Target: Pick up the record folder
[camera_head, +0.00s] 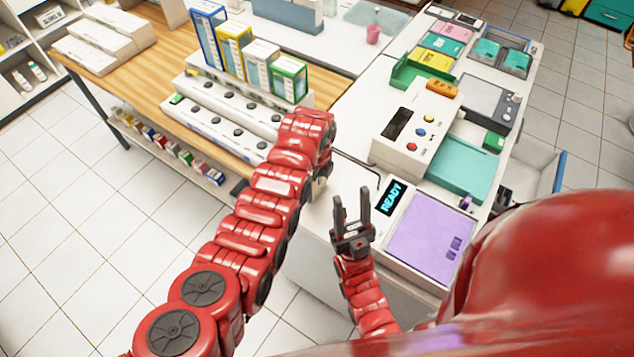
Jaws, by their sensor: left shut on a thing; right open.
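A flat purple panel or folder (430,232) lies beside a screen reading READY (391,197). I cannot tell which of these is the record folder. My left arm reaches up and bends down at its end. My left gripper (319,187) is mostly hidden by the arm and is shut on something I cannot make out. My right gripper (352,214) is open and empty, fingers pointing up, left of the READY screen.
A white box with knobs (403,140) and a teal tray (460,167) stand behind the purple panel. White strips with dark knobs (215,125) lie before the upright folders. A pink cup (373,34) stands at the back. Tiled floor (70,230) is clear at left.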

